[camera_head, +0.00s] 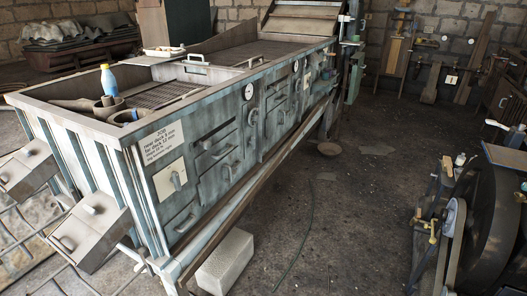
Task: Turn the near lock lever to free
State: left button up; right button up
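A long blue-grey machine (225,125) runs from the near left to the back. A pale square plate (163,183) on its near side panel carries a small grey upright lever (176,180), which looks like the near lock lever. A similar small pale plate (306,82) sits farther along the same side. A job label (163,140) is above the near plate; it mentions a near deck and a far deck, but its small print is hard to read. Neither of my grippers is in view, and nothing touches the lever.
A blue-and-white bottle (108,80) and scoops (88,104) are on the machine's top. A pale block (225,263) lies on the floor beside it. An engine with a large wheel (490,215) and belt stands at the right. The floor (345,215) between is mostly clear.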

aim_at(253, 143)
jog(key=i+l+u, duration=0.15)
jog(key=i, duration=0.25)
jog(key=i+l+u, duration=0.2)
jog(key=i+l, duration=0.45)
jog(key=i+l+u, duration=0.2)
jog(key=i+l, duration=0.4)
jog(key=l, duration=0.15)
